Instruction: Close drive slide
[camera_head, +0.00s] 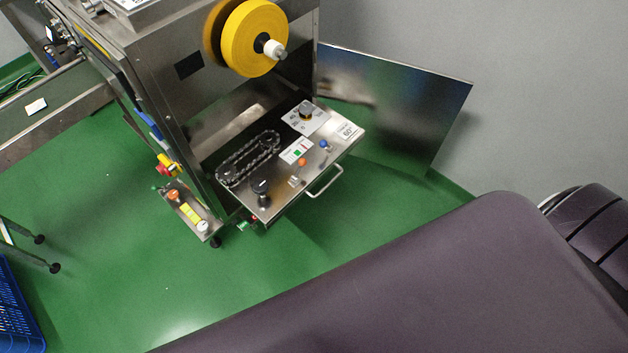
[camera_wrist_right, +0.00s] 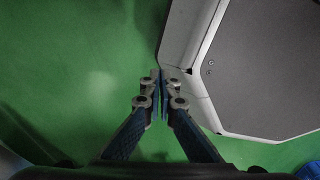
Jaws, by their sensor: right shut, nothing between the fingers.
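The drive slide (camera_head: 270,208) is a metal drawer pulled out from the lower front of the steel packing machine (camera_head: 160,60). On its top are a chain loop (camera_head: 247,158), a dial plate (camera_head: 305,118) and several coloured knobs. A bar handle (camera_head: 326,183) sits on its front edge. My right gripper (camera_wrist_right: 161,73) shows only in its wrist view, with its fingers together and empty above the green floor. It is not at the slide in any view. My left gripper is not in view.
A steel door panel (camera_head: 400,105) stands open to the right of the slide. A yellow roll (camera_head: 252,40) is mounted above it. A small control box (camera_head: 188,213) projects at the machine's lower left. A blue crate (camera_head: 20,305) is at lower left. Green floor in front of the slide is clear.

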